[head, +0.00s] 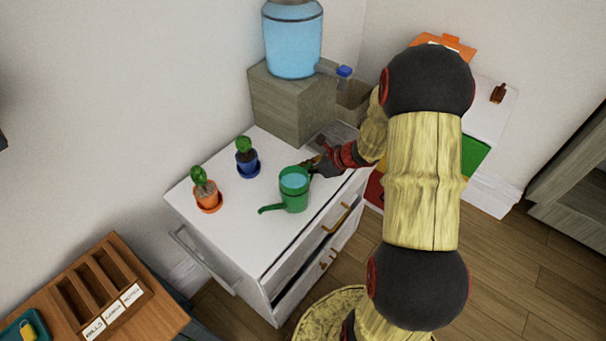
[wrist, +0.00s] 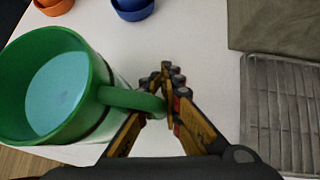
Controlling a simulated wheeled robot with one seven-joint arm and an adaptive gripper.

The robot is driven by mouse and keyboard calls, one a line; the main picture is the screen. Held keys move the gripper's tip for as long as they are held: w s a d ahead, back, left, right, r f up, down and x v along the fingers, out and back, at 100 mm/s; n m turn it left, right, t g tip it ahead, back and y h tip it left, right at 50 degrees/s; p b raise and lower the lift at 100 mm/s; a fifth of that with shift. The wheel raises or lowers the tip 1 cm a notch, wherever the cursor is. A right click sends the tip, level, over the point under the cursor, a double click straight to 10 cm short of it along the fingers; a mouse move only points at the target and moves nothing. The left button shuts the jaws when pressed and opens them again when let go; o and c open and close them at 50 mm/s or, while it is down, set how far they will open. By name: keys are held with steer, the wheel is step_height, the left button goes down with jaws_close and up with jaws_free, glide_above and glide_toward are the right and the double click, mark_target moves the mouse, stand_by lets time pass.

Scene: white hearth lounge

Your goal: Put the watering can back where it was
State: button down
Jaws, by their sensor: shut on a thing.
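The green watering can (head: 294,190) is at the front part of the white cabinet top (head: 240,224), with its spout toward the lower left. Light blue water shows in its open top. My gripper (head: 313,166) is at the can's right side, at its handle. In the wrist view, the can (wrist: 50,90) fills the left side, and my gripper (wrist: 167,80) has its fingers closed around the end of the green handle. The can looks upright. I cannot tell whether its base touches the cabinet top.
An orange pot (head: 208,198) and a blue pot (head: 248,166) with cactus-like plants stand behind the can to the left. A water dispenser (head: 293,45) on a wooden block (head: 290,105) stands at the back. A grey rack (wrist: 285,110) lies right of my gripper. A wooden sorting tray (head: 105,290) is at lower left.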

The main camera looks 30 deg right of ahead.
steer(key=shift+f, duration=0.15)
steer(key=shift+f, duration=0.1)
steer(key=c, duration=2)
jaws_free()
steer(key=shift+o, duration=0.2)
